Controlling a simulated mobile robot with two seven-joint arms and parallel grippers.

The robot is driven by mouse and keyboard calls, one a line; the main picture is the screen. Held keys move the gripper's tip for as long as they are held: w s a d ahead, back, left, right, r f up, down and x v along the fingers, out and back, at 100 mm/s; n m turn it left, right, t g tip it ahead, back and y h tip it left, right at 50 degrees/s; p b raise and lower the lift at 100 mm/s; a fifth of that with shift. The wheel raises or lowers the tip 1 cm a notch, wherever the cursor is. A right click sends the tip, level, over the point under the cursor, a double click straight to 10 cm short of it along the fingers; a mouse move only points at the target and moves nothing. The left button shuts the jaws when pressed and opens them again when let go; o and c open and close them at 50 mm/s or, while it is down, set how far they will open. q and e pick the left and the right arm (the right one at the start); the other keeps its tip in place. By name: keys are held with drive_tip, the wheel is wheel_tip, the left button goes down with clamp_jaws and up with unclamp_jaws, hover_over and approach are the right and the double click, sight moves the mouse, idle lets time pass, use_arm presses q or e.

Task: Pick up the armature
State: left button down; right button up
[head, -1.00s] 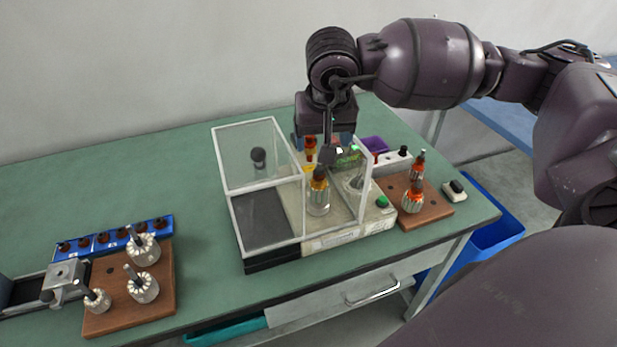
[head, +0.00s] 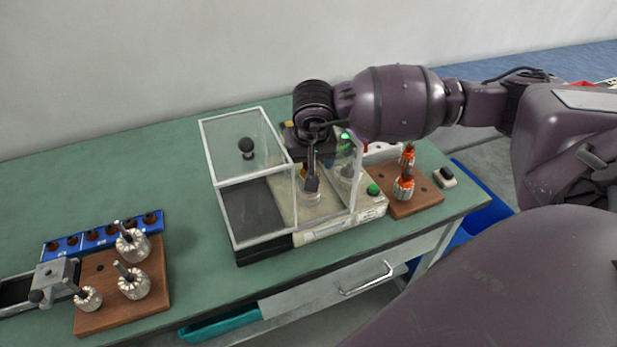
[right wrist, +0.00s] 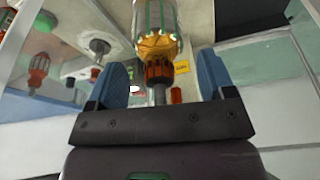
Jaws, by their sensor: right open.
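The armature (right wrist: 157,45) stands upright inside the clear-walled machine, mostly hidden by my right gripper in the head view. In the right wrist view it shows a silvery body, copper winding, dark orange commutator and grey shaft. My right gripper (head: 311,182) reaches down into the machine over it. In the right wrist view the blue fingers of the right gripper (right wrist: 160,85) stand apart on either side of the commutator and shaft, with gaps visible. My left gripper is not in view.
The machine's clear cover (head: 247,172) with a black knob stands close left of my gripper. A brown board (head: 418,203) with wound armatures is to the right. The green table between is clear.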

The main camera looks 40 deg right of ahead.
drive_tip(key=shift+f, duration=0.3)
drive_tip(key=c, duration=1.3)
wheel_tip(320, 180, up, 20)
drive_tip(key=shift+r+p, duration=0.1)
drive_tip(key=shift+p, duration=0.3)
